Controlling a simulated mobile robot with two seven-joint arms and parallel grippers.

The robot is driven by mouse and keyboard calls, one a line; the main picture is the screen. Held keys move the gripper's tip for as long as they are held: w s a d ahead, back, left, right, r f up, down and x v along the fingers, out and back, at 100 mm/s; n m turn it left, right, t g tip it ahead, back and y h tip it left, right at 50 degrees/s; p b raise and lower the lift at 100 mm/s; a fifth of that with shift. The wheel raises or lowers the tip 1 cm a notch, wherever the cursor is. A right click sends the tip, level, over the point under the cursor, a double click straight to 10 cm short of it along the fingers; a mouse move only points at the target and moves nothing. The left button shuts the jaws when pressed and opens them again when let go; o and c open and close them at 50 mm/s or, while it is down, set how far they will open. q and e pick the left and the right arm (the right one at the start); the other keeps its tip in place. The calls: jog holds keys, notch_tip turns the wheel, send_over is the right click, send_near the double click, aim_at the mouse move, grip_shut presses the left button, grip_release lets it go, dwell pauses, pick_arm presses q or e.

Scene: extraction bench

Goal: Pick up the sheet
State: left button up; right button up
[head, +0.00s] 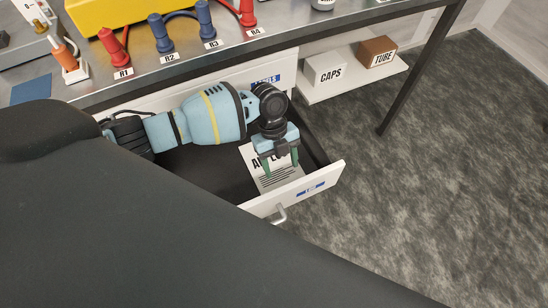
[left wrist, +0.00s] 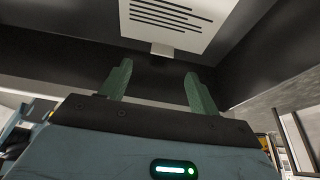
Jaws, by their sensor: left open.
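The sheet (head: 284,177) is white with dark print and lies in the open drawer (head: 262,206), near its front right end. It also shows in the left wrist view (left wrist: 178,22) at the top, beyond the fingertips. My left gripper (head: 279,169) is over the sheet and hides part of it. Its two green fingers (left wrist: 154,85) are apart with nothing between them, and the sheet appears clear of them in the wrist view. My right gripper is in neither view.
The drawer's front panel with a handle (head: 280,214) and its side walls stand close around the gripper. The bench top (head: 290,48) is above, with red and blue plugs (head: 160,36). A shelf (head: 350,78) holds boxes marked CAPS and TUBE. The floor at right is clear.

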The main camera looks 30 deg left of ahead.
aim_at(286, 182)
pick_arm(q)
jog(key=shift+x, duration=1)
jog(key=shift+d+x, duration=0.1)
jog(key=shift+x, duration=1.25)
jog(key=shift+d+x, duration=0.15)
jog(key=shift+x, duration=1.15)
jog(key=shift+w, duration=0.1)
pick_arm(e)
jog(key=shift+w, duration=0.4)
pick_arm(q)
jog(key=shift+r, duration=0.1)
jog(key=c, duration=1)
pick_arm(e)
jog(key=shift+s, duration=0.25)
